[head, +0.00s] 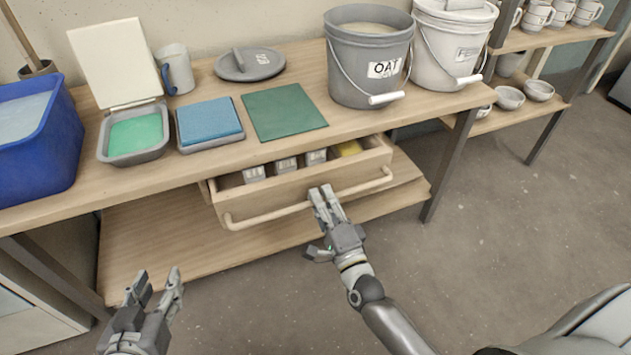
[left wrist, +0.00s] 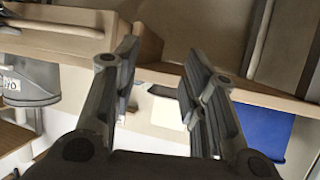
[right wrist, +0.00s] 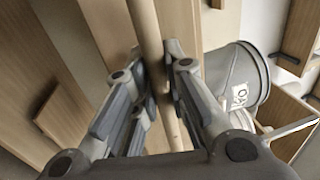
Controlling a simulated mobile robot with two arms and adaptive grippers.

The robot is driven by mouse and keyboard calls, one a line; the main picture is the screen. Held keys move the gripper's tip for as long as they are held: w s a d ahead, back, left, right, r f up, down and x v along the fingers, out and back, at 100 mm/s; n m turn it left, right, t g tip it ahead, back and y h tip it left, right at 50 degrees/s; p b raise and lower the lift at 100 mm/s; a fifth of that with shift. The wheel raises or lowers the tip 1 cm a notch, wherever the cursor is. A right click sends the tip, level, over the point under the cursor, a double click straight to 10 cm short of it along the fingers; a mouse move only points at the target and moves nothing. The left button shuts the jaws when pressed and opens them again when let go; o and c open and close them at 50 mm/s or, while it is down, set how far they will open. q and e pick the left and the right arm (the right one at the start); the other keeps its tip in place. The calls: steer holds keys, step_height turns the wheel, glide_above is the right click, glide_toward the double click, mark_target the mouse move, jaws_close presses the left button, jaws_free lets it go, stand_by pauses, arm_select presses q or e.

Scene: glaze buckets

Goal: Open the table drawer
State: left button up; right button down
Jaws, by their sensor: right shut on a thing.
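The table drawer (head: 215,196) is partly pulled out below the wooden tabletop. My right gripper (head: 323,192) is at the middle of the handle. In the right wrist view its fingers (right wrist: 160,92) are closed around the bar handle (right wrist: 146,32). My left gripper (head: 158,285) is in the lower left, apart from the table, with its fingers spread and empty; they also show in the left wrist view (left wrist: 160,75).
On the tabletop stand a blue bin (head: 62,140), a tray with green glaze (head: 135,132), a blue sponge-like block (head: 208,122), a green mat (head: 284,112), a grey OAT bucket (head: 350,65) and a white bucket (head: 450,50). A lower shelf (head: 150,245) lies beneath. Floor in front is clear.

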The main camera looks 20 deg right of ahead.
arm_select(q)
steer(key=s+a+f+g+y+p, duration=0.1)
steer(key=s+a+f+g, duration=0.1)
steer(key=s+f+g, duration=0.2)
steer(key=s+a+f+g+y+p, duration=0.1)
steer(key=s+f+g, duration=0.4)
steer(key=s, duration=0.5)
steer(key=shift+s+a+g+y+p, duration=0.35)
steer(key=shift+a+p, duration=0.2)
steer(key=shift+a, duration=0.55)
arm_select(e)
steer(key=s, duration=1.4)
steer(key=shift+d, duration=0.25)
steer(key=shift+s, duration=0.1)
steer(key=c, duration=1.5)
jaws_free()
steer(key=shift+o, duration=0.2)
steer(key=s+f, duration=0.2)
steer(key=s, duration=0.9)
steer(key=shift+s+d+f, duration=0.2)
steer(key=shift+s, duration=0.2)
